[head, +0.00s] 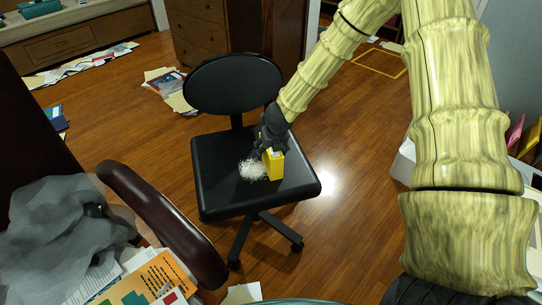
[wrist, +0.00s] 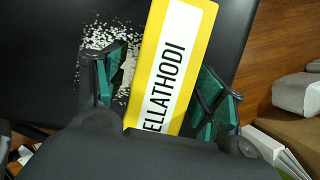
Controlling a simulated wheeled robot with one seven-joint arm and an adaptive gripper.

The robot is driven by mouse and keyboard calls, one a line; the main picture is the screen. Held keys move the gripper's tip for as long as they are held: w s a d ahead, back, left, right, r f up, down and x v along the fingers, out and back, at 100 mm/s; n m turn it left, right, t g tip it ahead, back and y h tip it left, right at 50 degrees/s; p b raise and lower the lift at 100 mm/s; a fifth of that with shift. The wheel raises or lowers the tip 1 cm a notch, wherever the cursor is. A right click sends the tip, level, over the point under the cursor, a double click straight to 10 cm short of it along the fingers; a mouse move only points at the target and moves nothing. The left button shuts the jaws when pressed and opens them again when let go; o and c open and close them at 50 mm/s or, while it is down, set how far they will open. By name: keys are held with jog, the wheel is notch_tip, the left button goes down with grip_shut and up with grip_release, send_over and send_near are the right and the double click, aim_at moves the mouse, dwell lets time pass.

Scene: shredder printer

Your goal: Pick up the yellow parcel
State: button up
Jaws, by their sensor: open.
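The yellow parcel (head: 274,164) stands on the seat of a black office chair (head: 230,200). In the wrist view the yellow parcel (wrist: 172,62) has a white label with black letters and lies between my fingers. My gripper (head: 270,140) is at the parcel's upper part in the head view. In the wrist view my gripper (wrist: 166,90) is open, with one green-padded finger on each side of the parcel. A gap shows on the left side; contact on the right cannot be told. The near end of the parcel is hidden behind my gripper.
White shreds (head: 252,170) lie on the seat left of the parcel. The chair's backrest (head: 233,84) rises behind it. A brown armchair (head: 165,215) with a grey bag (head: 65,225) stands front left. Papers (head: 165,88) lie on the wooden floor.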

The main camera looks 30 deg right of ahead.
jog(key=shift+f, duration=0.15)
jog(key=c, duration=1.2)
jog(key=shift+c, duration=0.6)
